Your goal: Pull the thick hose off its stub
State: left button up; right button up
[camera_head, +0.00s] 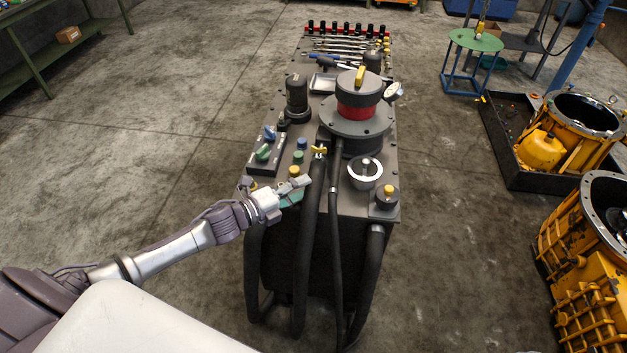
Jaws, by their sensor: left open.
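A thick black hose (310,228) runs from below a yellow-handled fitting (319,150) on the cart's top, over the front edge and down toward the floor. Its joint with the stub is too small to make out. My left gripper (304,187) is open at the cart's front edge, just left of this hose. Its teal finger pad is near the hose's side; I cannot tell whether it touches. My right gripper is not in view.
A thinner hose (334,215) hangs close on the right. Another thick hose (370,280) hangs at the cart's right side. The cart top (340,208) carries knobs, a red-banded canister (358,95) and a round cup (365,172). Orange housings (590,265) stand far right.

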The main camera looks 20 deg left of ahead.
aim_at(313, 183)
pick_arm(q)
jog(key=shift+p+x, duration=0.3)
jog(key=shift+x, duration=2)
grip_shut()
